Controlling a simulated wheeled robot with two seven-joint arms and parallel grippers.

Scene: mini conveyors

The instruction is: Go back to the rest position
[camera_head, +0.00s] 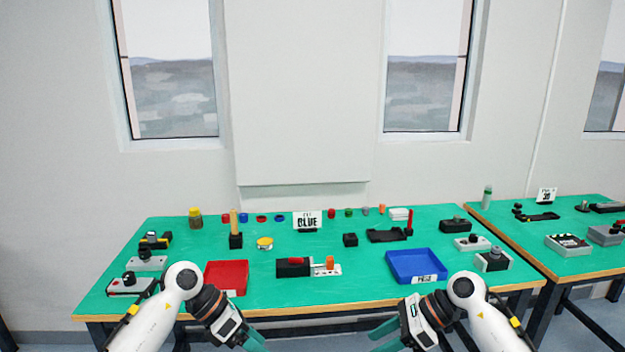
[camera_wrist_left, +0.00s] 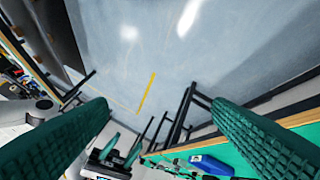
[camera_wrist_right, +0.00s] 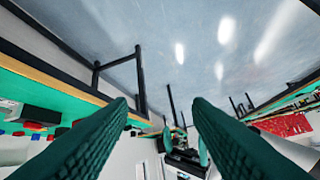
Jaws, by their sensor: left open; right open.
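My left gripper (camera_head: 254,342) is in front of the table's near edge, at the lower left middle of the head view. Its two green fingers (camera_wrist_left: 160,125) stand wide apart in the left wrist view, with nothing between them but floor and table legs behind. My right gripper (camera_head: 386,338) is in front of the near edge at the lower right middle. Its fingers (camera_wrist_right: 160,120) are also apart and empty in the right wrist view. Both grippers are clear of the table objects. The fingertips are partly cut off at the bottom of the head view.
A second green table (camera_head: 520,232) stands at right. The wall is behind.

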